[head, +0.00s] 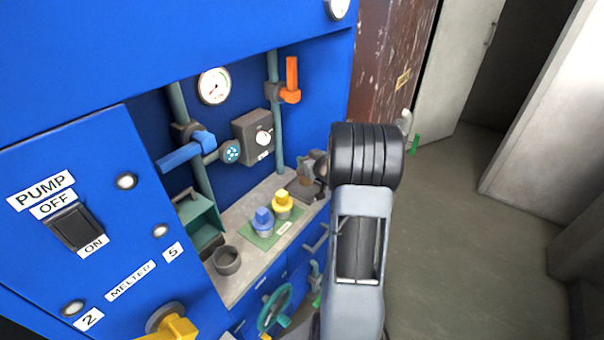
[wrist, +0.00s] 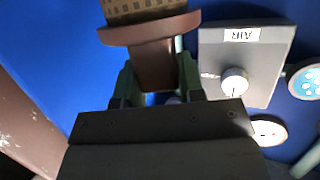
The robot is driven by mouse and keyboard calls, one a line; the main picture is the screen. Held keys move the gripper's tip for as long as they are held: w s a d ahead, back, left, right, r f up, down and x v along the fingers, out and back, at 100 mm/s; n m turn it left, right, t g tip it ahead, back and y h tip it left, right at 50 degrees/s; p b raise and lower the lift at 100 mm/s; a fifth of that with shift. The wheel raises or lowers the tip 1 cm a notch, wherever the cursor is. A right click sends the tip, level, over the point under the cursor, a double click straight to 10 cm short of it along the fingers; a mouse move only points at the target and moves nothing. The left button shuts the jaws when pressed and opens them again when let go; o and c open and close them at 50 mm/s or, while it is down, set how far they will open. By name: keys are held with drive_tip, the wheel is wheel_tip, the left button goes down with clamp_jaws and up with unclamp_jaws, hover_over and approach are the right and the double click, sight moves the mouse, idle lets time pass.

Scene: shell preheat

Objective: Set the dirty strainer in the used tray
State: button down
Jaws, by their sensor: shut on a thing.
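In the wrist view my gripper (wrist: 157,80) has its green fingers closed on the brown body of a strainer (wrist: 150,30), with a wide rim and a mesh part at the top edge of the picture. The mesh end is cut off there. In the head view my arm hides most of the gripper and strainer, right of the counter. A teal open box (head: 203,218), perhaps the used tray, stands at the left of the counter. Its inside is mostly hidden. The strainer is in the air, apart from this box.
On the grey counter (head: 243,282) a green mat (head: 262,240) holds a blue-topped piece (head: 263,220) and a yellow-topped piece (head: 282,204). A dark round cup (head: 228,260) stands in front. A blue lever (head: 187,152), orange valve (head: 291,80) and AIR box (head: 254,137) stick out behind.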

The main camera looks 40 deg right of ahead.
drive_tip(key=w+f, duration=0.1)
drive_tip(key=f, duration=0.1)
drive_tip(key=w+d+f, duration=0.1)
drive_tip(key=w, duration=0.1)
drive_tip(key=shift+d+f, duration=0.1)
drive_tip(key=shift+f, duration=0.3)
drive_tip(key=shift+w+f, duration=0.1)
drive_tip(key=shift+f, duration=1.55)
drive_tip(key=shift+b, duration=0.3)
